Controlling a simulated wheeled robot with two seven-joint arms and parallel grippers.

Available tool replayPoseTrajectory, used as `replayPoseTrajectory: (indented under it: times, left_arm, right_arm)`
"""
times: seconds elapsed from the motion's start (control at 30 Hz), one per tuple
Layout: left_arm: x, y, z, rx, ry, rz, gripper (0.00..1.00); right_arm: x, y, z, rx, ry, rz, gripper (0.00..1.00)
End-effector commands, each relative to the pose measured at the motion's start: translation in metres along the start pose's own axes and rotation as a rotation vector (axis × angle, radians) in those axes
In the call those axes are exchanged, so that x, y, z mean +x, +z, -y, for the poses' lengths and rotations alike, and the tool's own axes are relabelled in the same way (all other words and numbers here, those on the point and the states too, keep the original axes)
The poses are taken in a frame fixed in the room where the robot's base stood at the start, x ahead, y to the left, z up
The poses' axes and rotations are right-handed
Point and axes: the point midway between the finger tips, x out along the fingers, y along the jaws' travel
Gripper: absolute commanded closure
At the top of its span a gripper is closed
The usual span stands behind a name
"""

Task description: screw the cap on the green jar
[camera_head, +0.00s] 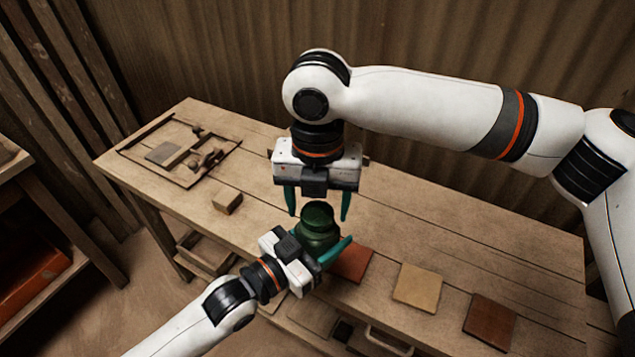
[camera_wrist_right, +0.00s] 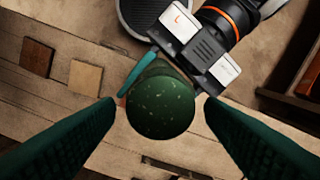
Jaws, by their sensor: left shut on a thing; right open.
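The green jar (camera_head: 318,235) stands upright over the front part of the workbench. My left gripper (camera_head: 322,250) is shut around its body from the front left; one teal finger shows at its right side. A dark green round top (camera_head: 317,212) sits on the jar. In the right wrist view it is a speckled disc (camera_wrist_right: 160,108); I take it for the cap, but cannot tell how tightly it sits. My right gripper (camera_head: 318,215) points down from above, open, one finger on each side of the top, with gaps between.
A reddish tile (camera_head: 352,264), a tan tile (camera_head: 418,287) and a dark brown tile (camera_head: 490,321) lie to the right of the jar. A small wooden block (camera_head: 227,202) lies left. A framed tray (camera_head: 128,151) with small items is at the far left. The bench's back right is clear.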

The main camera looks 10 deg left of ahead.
Motion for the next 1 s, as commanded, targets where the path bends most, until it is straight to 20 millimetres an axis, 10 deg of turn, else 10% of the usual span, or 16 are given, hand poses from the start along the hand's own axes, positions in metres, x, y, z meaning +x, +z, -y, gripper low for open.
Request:
replayPoseTrajectory:
  times: [0.37,0.67,1.0]
  left_arm:
    - [0.0001,0.0016,0.0,0.001,0.0,0.004,1.0]
    - [0.0001,0.0016,0.0,0.0,0.0,0.004,1.0]
    - [0.0001,0.0015,-0.0001,0.0,0.0,0.004,1.0]
  right_arm:
    - [0.0065,0.0001,0.0001,0.0,-0.001,0.0,0.36]
    - [0.0064,0.0001,0.0,0.0,-0.001,0.0,0.82]
    - [0.0071,0.0006,0.0002,0.265,-0.002,0.002,0.82]
